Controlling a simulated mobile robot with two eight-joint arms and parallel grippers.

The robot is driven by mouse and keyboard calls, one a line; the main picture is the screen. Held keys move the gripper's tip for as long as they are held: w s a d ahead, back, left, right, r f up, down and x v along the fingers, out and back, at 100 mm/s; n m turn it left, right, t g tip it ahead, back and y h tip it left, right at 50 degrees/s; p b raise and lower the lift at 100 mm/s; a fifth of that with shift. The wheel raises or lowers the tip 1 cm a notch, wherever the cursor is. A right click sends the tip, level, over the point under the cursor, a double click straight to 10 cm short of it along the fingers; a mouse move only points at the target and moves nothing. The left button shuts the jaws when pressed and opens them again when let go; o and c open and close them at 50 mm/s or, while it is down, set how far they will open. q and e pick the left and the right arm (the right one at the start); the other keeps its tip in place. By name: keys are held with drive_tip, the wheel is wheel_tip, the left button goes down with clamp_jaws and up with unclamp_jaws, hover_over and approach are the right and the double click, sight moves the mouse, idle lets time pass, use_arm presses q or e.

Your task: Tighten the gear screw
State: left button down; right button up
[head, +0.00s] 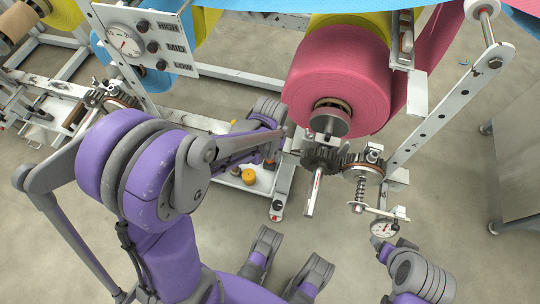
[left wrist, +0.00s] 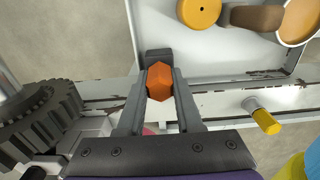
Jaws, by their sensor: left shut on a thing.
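In the left wrist view, my left gripper (left wrist: 161,100) is shut on an orange six-sided screw head (left wrist: 160,80), with one finger on each side. The head sits by the white frame rail, beside a dark toothed gear (left wrist: 40,115). In the head view, my left arm reaches in to the left of the dark gear (head: 322,157), and its wrist hides most of the grip. A second gear (head: 365,168) stands just right of the first. My right gripper (head: 380,246) is at the lower right, below a small dial gauge (head: 382,228); its jaw opening is unclear.
A pink roll (head: 338,80) hangs above the gears. A spring (head: 359,190) and a metal shaft (head: 314,192) project near them. A white tray (head: 232,180) holds a yellow-orange disc (head: 249,177). A dial panel (head: 150,40) stands upper left. Open floor lies below.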

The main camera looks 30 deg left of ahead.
use_arm(q)
drive_tip(key=shift+r+p, duration=1.35)
drive_tip(key=shift+r, duration=0.8)
drive_tip(key=c, duration=1.1)
unclamp_jaws()
clamp_jaws()
